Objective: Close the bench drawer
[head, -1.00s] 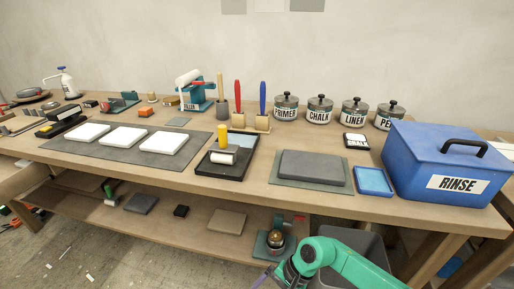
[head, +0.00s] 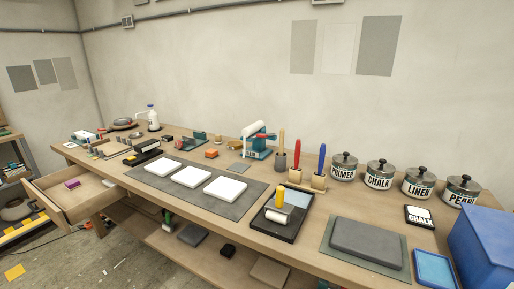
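The bench drawer (head: 75,200) is pulled out from the left end of the wooden workbench (head: 310,252) in the head view. Its front panel faces the lower left. A small magenta block (head: 72,184) lies inside it. Neither of my grippers shows in the current head view, so I cannot see whether they are open or shut.
White tiles (head: 191,176) lie on a grey mat in the bench's middle. Lidded pots (head: 380,175) and a blue bin (head: 487,245) stand to the right. A lower shelf (head: 185,255) holds several items.

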